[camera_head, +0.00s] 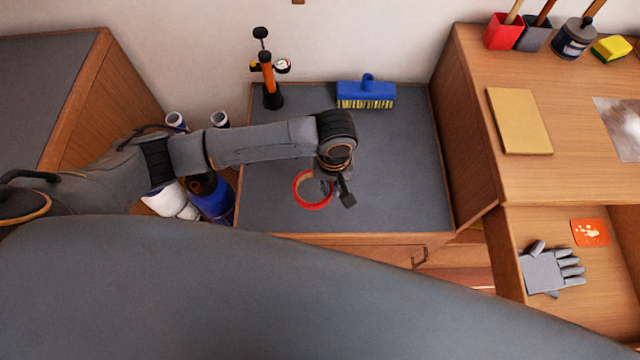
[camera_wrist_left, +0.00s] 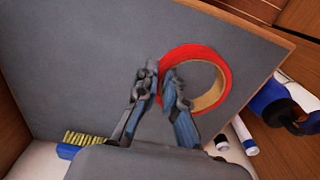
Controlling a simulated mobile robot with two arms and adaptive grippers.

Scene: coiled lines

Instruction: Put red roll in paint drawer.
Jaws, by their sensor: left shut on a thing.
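The red roll (camera_head: 298,189) is a ring with a red outside and a tan inner core. It is at the front part of the grey worktop; whether it touches the top is unclear. My left gripper (camera_head: 334,190) is shut on the roll's wall. In the left wrist view one finger is outside and one inside the roll (camera_wrist_left: 190,51). An open drawer (camera_head: 533,222) at right holds a grey glove (camera_head: 543,272) and an orange card (camera_head: 590,233) with a pale mark. I cannot tell whether this is the paint drawer. My right gripper is not in view.
An orange pump (camera_head: 268,80) and a blue brush (camera_head: 366,92) stand at the back of the worktop (camera_head: 400,185). Blue and white bottles (camera_head: 212,200) stand in the gap at left. The right bench carries containers, a yellow sponge (camera_head: 611,48) and a tan board (camera_head: 519,121).

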